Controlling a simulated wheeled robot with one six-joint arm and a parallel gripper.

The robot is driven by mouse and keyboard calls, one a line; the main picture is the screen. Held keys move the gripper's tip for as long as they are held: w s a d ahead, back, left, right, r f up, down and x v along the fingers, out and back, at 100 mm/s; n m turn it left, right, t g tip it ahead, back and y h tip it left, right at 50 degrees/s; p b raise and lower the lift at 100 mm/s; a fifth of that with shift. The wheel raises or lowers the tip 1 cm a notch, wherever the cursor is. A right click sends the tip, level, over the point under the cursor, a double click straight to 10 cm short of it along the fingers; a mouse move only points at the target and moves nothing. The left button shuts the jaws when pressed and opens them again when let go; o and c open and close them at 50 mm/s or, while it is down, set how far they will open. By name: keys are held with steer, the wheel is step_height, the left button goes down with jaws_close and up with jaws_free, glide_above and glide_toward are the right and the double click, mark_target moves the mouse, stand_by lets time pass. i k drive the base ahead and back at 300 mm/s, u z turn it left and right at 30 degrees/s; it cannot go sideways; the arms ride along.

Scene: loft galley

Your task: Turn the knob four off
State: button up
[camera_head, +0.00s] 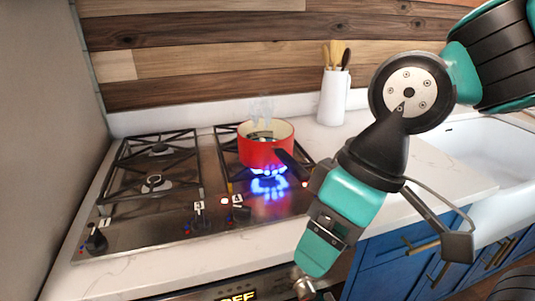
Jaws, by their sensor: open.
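Knob four (240,213) is a small dark knob on the front strip of the steel hob, beside the label "4". A small red light glows just left of it. A blue flame (270,184) burns under the red pot (265,148) on the front right burner. My gripper (378,235), teal and grey, hangs right of knob four, over the counter's front edge. It is open and apart from the knob. One grey finger shows at its right; the other is hard to make out.
The steaming pot's dark handle (290,164) points toward my arm, close to it. Knob three (199,217) stands just left of knob four, and knob one (96,240) is at far left. A white utensil crock (333,97) stands behind. A white sink (480,150) is at right.

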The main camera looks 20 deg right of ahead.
mark_target(242, 214)
steer(key=u, duration=0.05)
steer(key=k, duration=0.5)
steer(key=u, duration=1.1)
steer(key=i, duration=0.65)
steer(key=z, duration=1.15)
